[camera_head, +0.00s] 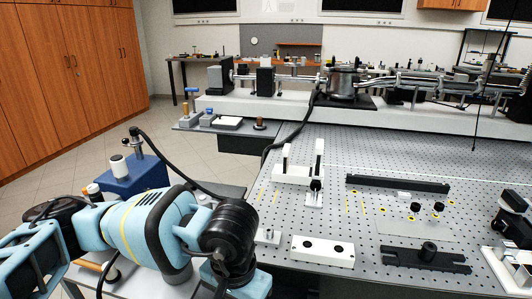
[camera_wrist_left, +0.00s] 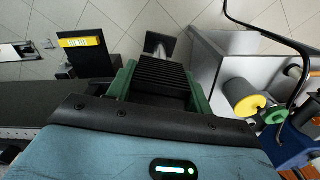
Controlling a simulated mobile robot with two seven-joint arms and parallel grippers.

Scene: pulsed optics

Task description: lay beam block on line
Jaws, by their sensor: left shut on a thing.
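In the left wrist view my left gripper (camera_wrist_left: 162,78) has two green fingers shut on a black ribbed block, which looks like the beam block (camera_wrist_left: 163,72). Floor tiles show beyond it. In the head view my left arm comes in from the lower left, and its black wrist part hides the gripper and the block. The perforated optical table (camera_head: 300,219) fills the right side. Short yellow line marks (camera_head: 347,207) lie on it, several in all; I cannot tell which is the line meant. My right gripper is not in view.
A white slab with two dark holes (camera_head: 322,251), a black bar (camera_head: 398,184), a black mount (camera_head: 427,258) and a white bracket (camera_head: 297,175) stand on the table. A blue box (camera_head: 135,178) is behind my left arm. A black panel with a yellow label (camera_wrist_left: 85,45) is beside the gripper.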

